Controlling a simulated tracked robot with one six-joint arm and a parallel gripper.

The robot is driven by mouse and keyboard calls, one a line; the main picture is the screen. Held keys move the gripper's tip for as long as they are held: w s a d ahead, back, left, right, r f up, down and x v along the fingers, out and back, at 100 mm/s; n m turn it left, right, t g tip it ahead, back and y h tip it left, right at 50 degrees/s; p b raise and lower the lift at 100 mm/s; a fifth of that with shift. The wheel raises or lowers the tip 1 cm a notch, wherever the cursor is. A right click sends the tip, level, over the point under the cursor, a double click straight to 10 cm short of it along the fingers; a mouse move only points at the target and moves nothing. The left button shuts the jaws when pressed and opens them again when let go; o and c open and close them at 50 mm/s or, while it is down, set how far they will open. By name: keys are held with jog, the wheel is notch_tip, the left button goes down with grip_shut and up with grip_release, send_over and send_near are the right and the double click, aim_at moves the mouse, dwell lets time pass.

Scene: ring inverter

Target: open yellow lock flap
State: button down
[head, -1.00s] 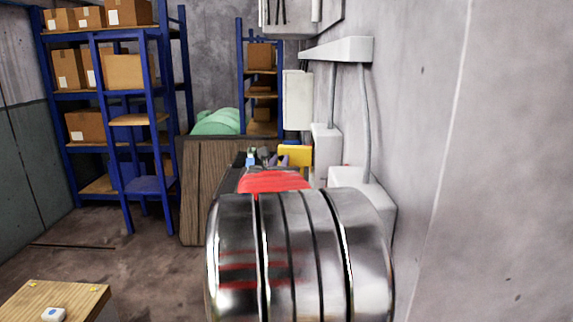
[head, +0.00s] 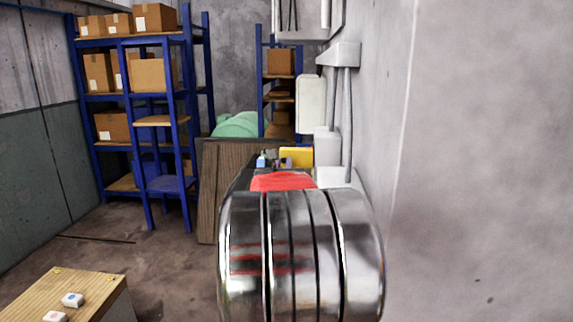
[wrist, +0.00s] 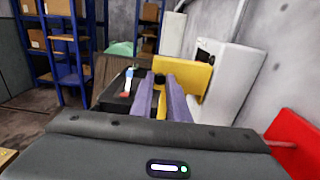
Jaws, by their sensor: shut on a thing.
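The yellow lock flap (head: 297,157) shows beyond my arm in the head view. In the wrist view the flap (wrist: 186,78) is a flat yellow panel standing out to the left of a white wall unit (wrist: 226,75). My gripper (wrist: 162,88) has purple fingers, shut on the flap, with some yellow showing between them. My arm's metal and red links hide most of the gripper in the head view. The flap's hinge is not clearly visible.
The grey wall (head: 470,150) is close on the right, with white boxes and pipes. A red part (wrist: 294,140) shows at the wrist view's right edge. A wooden-topped table (head: 62,290) stands front left. Blue shelves (head: 150,110) are further back, with open floor before them.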

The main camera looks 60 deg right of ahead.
jog(key=shift+w+a+r, duration=0.1)
jog(key=shift+w, duration=0.05)
jog(key=c, duration=1.9)
grip_release()
jog(key=shift+o, duration=0.9)
jog(key=v, duration=1.3)
jog(key=shift+s+a+f, duration=0.2)
jog(key=shift+s+a, duration=0.05)
jog(key=shift+a, duration=0.05)
jog(key=shift+o, duration=0.2)
